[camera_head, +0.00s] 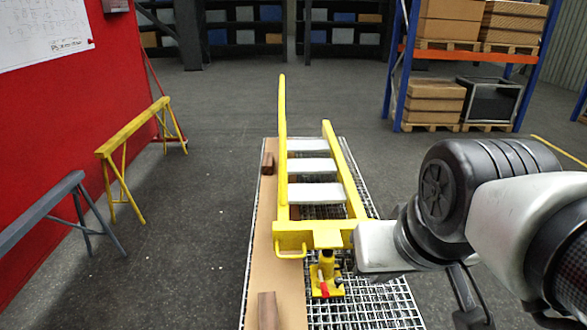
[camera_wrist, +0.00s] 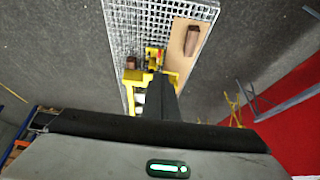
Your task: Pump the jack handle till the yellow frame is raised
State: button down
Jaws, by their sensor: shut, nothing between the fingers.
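The yellow frame (camera_head: 292,235) lies lengthwise over a metal grating, with pale cross plates between its two rails. A small yellow jack (camera_head: 326,272) stands upright on the grating under the frame's near end; a red part shows low on its front. The jack also shows in the wrist view (camera_wrist: 152,58). I cannot make out a separate long handle. My gripper (camera_wrist: 163,76) shows in the wrist view as dark fingers, shut and empty, pointing toward the jack and frame end. Whether they touch anything is unclear.
A tan board (camera_head: 262,240) lies along the grating's (camera_head: 375,300) left side, with brown blocks at its near (camera_head: 268,310) and far (camera_head: 268,163) ends. Yellow (camera_head: 125,150) and grey (camera_head: 45,215) trestles stand left by the red wall. Shelving (camera_head: 460,50) with boxes stands back right.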

jog(key=shift+w+a, duration=0.25)
jog(key=shift+a, duration=0.05)
jog(key=w+f+g+b, duration=0.1)
jog(key=w+f+b, duration=0.15)
jog(key=w, duration=0.45)
jog(key=w+f+g+b, duration=0.1)
jog(key=w+f+b, duration=0.1)
jog(key=w+b, duration=0.35)
jog(key=w+a+f+g+b, duration=0.1)
jog(key=w+f+b, duration=0.3)
jog(key=w+f, duration=0.8)
jog(key=w+a+f+g+b, duration=0.1)
jog(key=w+f+b, duration=0.3)
jog(key=w+f, duration=0.8)
notch_tip(320, 180, down, 5)
jog(key=shift+w+f+h+b, duration=0.1)
jog(key=shift+w+h+b, duration=0.1)
jog(key=shift+h+b, duration=0.2)
jog(key=shift+a+f, duration=0.1)
